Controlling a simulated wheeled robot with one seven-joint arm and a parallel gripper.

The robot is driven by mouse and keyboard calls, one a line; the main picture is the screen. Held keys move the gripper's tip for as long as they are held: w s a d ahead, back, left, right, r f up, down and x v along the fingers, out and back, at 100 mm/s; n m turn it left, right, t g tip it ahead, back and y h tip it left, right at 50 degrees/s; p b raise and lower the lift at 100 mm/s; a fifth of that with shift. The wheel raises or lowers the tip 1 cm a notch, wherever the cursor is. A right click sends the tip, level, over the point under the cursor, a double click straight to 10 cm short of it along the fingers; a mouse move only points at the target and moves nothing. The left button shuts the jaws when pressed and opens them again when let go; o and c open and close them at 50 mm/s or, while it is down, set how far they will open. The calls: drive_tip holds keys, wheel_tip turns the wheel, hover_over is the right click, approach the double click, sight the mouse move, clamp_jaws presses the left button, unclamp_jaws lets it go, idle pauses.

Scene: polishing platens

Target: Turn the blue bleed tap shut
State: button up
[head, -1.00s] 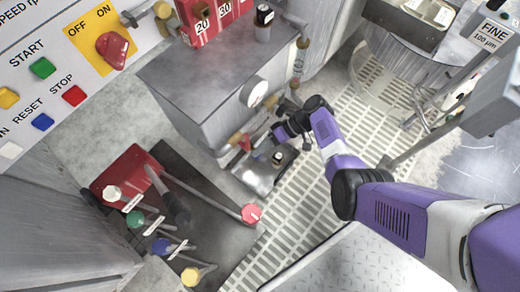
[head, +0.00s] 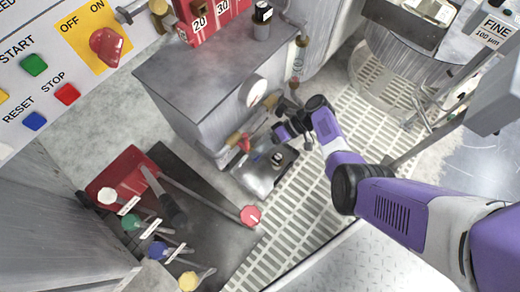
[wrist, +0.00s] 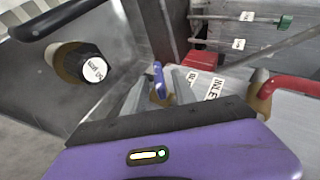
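The blue bleed tap (wrist: 158,80) shows in the wrist view as a small blue lever on a brass body. It stands upright between the two grey fingers of my gripper (wrist: 160,92). The fingers are apart, with a gap visible around the lever; I cannot tell whether either one touches it. In the head view my gripper (head: 284,133) is at the pipework in front of the grey cabinet, and it hides the tap there.
A red-handled valve (wrist: 290,86) by the INLET label is close on the right. A gauge (head: 254,92) is on the cabinet (head: 200,75). Grated floor (head: 325,180) lies below.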

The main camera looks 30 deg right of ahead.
drive_tip(key=p+v, duration=0.2)
drive_tip(key=v, duration=0.5)
drive_tip(key=shift+d+r, duration=0.2)
drive_tip(key=shift+d, duration=0.15)
drive_tip(key=shift+s, duration=0.1)
